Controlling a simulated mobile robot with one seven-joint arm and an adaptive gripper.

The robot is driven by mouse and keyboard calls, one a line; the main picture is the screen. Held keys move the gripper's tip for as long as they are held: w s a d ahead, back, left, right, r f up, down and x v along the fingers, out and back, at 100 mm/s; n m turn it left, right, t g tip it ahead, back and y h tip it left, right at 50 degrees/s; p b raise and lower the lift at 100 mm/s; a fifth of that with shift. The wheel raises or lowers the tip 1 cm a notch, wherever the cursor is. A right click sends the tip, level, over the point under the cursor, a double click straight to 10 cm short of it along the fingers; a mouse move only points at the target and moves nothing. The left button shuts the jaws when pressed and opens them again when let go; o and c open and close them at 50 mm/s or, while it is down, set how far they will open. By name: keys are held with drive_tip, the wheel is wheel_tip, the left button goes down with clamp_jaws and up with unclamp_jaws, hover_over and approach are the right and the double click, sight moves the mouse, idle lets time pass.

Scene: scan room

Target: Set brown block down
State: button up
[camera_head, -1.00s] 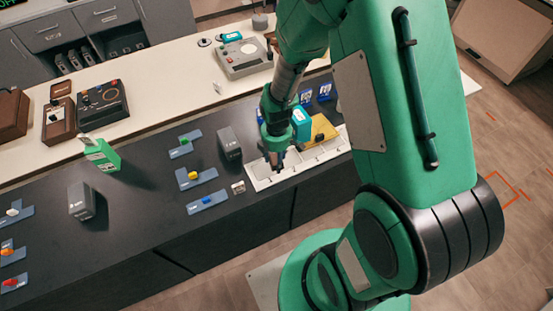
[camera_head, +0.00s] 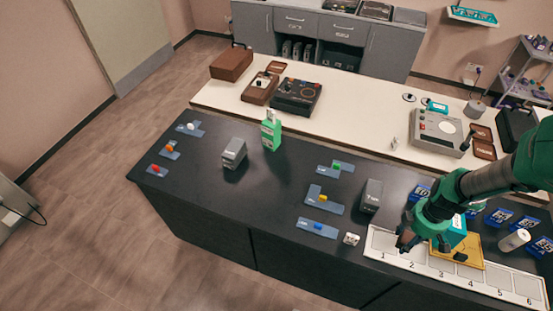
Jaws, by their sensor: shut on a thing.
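My gripper (camera_head: 408,241) is at the lower right, pointing down over the left part of a white numbered strip (camera_head: 388,262), around places 1 and 2. It is shut on a small dark brown block (camera_head: 403,243), which is hard to tell apart from the dark fingers. I cannot tell whether the block touches the strip. My green arm comes in from the right edge.
An orange-yellow board (camera_head: 470,262) with a small black piece lies on the strip, right of my gripper. A white die-like cube (camera_head: 351,239) and a grey box (camera_head: 371,196) stand left. Blue trays (camera_head: 318,228) hold coloured pieces.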

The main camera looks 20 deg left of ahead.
wheel_tip(320, 180, up, 2)
drive_tip(key=w+a+r+n+p, duration=0.1)
drive_tip(key=w+a+n, duration=0.3)
drive_tip(key=a, duration=0.8)
drive_tip(key=w+a+n+p, duration=0.2)
drive_tip(key=w+a+n, duration=0.15)
drive_tip(key=a, duration=0.85)
drive_tip(key=w+a+r+n+p, duration=0.1)
drive_tip(key=w+a+n, duration=0.25)
drive_tip(key=a, duration=0.85)
drive_tip(key=s+a+f+n+p, duration=0.1)
drive_tip(key=s+a+n, duration=0.35)
drive_tip(key=a, duration=0.85)
drive_tip(key=s+a+n+p, duration=0.1)
drive_tip(key=s+a+n, duration=0.1)
drive_tip(key=s+a, duration=0.8)
drive_tip(key=s+a+f+n+p, duration=0.1)
drive_tip(key=s+a+n, duration=0.2)
drive_tip(key=a, duration=1.3)
drive_tip(key=shift+d+f, duration=0.2)
drive_tip(key=shift+f, duration=2.35)
drive_tip(key=shift+w, duration=0.1)
